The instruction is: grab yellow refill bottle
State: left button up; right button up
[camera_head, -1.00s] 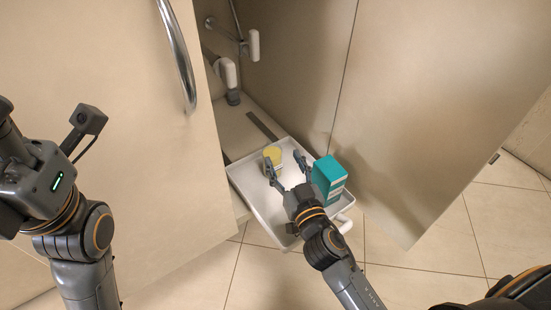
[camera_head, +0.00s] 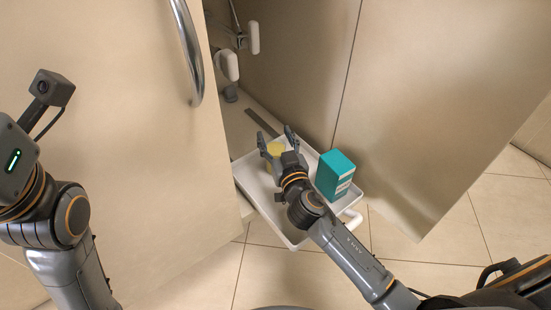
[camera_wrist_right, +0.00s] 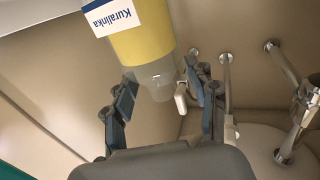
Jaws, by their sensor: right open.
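The yellow refill bottle (camera_head: 273,149) stands at the back of the white pull-out tray, partly covered by my right gripper (camera_head: 276,134) in the head view. In the right wrist view the yellow bottle (camera_wrist_right: 142,43) shows at the top with a white and blue "Kuralinka" label and a clear end. That clear end lies near the gap between my right gripper's open fingers (camera_wrist_right: 164,92). A finger shows on each side and neither is clearly touching it. My left arm shows at the left of the head view, but its gripper is out of frame.
A teal box (camera_head: 334,174) stands on the white tray (camera_head: 292,238), just right of my right wrist. A cabinet door with a metal handle (camera_head: 189,50) is at the left, and a beige panel (camera_head: 420,110) at the right. Pipes (camera_head: 230,72) are behind the tray.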

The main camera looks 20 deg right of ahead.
jog(key=shift+c, duration=0.2)
grip_shut()
dwell(0.3)
